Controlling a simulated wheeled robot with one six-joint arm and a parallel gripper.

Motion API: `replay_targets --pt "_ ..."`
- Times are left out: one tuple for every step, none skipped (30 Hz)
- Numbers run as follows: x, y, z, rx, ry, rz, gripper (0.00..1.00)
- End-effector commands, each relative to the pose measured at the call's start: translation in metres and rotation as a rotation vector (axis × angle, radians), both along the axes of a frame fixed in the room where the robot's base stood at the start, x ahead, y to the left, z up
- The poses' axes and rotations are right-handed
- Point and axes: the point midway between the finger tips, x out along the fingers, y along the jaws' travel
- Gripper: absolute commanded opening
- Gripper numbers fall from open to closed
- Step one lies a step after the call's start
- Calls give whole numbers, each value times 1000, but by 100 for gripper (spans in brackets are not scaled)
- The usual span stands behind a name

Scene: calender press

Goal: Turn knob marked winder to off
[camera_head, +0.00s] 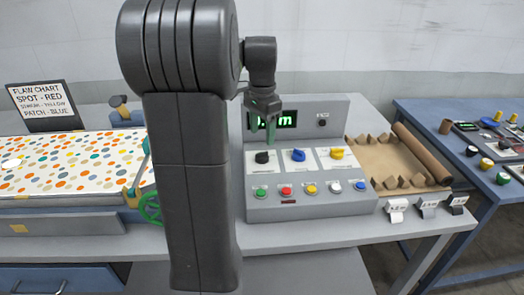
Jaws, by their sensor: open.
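A grey control console (310,207) stands on the bench right of my arm. Its sloped face has three larger knobs on white plates: black (262,157), blue (298,155) and yellow (337,153). A small dark knob (322,122) sits on the upright back panel. The labels are too small to read, so I cannot tell which knob is marked winder. My gripper (264,132) is open, pointing down, in front of the green-lit display and above the black knob in the picture. It appears apart from the knobs and holds nothing.
A row of coloured push buttons (311,190) lies below the knobs. A spotted sheet (70,163) and a green handwheel (150,208) are at left. A brown paper roll (421,153) and white tags (396,210) are at right. A blue table (440,122) holds small parts.

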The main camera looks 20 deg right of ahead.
Motion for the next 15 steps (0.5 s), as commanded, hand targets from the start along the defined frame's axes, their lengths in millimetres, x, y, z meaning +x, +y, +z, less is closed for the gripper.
replay_targets --pt "-1 0 -12 1 3 0 59" --pt "-1 1 -18 1 3 1 59" --pt "-1 0 -26 1 3 1 59" --pt "-1 0 -32 1 3 1 59" --pt "-1 0 -37 1 2 1 59" --pt "-1 1 -44 1 3 1 59" --pt "-1 0 -48 0 2 1 59" --pt "-1 0 -52 0 2 1 59" --pt "-1 0 -56 0 2 1 59" --pt "-1 0 -59 1 1 1 59" --pt "-1 0 -62 0 1 1 59" --pt "-1 0 -64 0 1 1 59" --pt "-1 0 -66 0 0 1 59" --pt "0 0 -67 0 0 1 59" --pt "0 0 -68 0 0 1 59"
